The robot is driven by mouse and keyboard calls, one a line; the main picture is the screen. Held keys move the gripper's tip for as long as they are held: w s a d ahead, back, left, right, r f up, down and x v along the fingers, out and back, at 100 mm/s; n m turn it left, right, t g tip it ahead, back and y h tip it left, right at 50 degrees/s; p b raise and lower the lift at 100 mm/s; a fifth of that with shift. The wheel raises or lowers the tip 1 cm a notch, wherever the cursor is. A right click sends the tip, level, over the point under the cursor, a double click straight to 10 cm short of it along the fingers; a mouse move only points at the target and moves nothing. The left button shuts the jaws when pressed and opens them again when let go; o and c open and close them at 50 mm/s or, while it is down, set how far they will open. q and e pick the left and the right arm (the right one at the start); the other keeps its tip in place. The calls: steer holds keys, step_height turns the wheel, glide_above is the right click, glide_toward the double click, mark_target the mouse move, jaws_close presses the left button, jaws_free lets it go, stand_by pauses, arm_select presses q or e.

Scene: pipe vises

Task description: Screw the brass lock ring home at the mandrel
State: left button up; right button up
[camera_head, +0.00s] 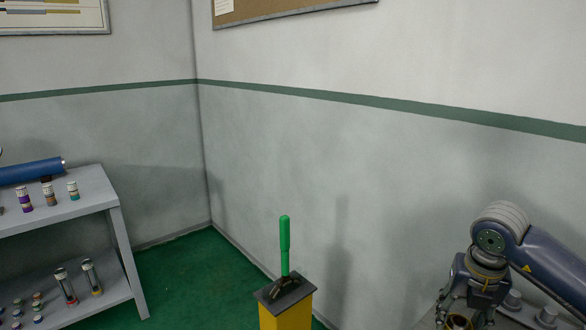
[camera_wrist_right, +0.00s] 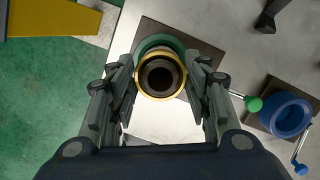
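The brass lock ring (camera_wrist_right: 160,96) is a gold band in the middle of the right wrist view, around a dark round hollow part (camera_wrist_right: 160,75). A green round body (camera_wrist_right: 158,41) on a dark square plate shows behind the ring. My right gripper (camera_wrist_right: 160,74) has a finger against each side of the ring and appears shut on it. In the head view the right gripper (camera_head: 460,320) is at the bottom right, partly cut off, with brass visible at its fingers. Whether the ring is seated on its thread is hidden. My left gripper is not in view.
A blue vise (camera_wrist_right: 286,115) with a blue handle stands to the right, and a green-knobbed handle (camera_wrist_right: 253,103) lies between. A yellow post (camera_head: 285,310) carries a green lever (camera_head: 285,245). A grey shelf (camera_head: 60,212) at left holds several small containers.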

jaws_close()
steer(key=m, duration=0.3)
steer(key=shift+h+p, duration=0.3)
steer(key=shift+p, duration=0.1)
steer(key=m+g+p, duration=0.1)
steer(key=m, duration=0.4)
steer(key=shift+h, duration=0.3)
steer(key=o, duration=1.6)
jaws_free()
steer(key=shift+c, duration=0.2)
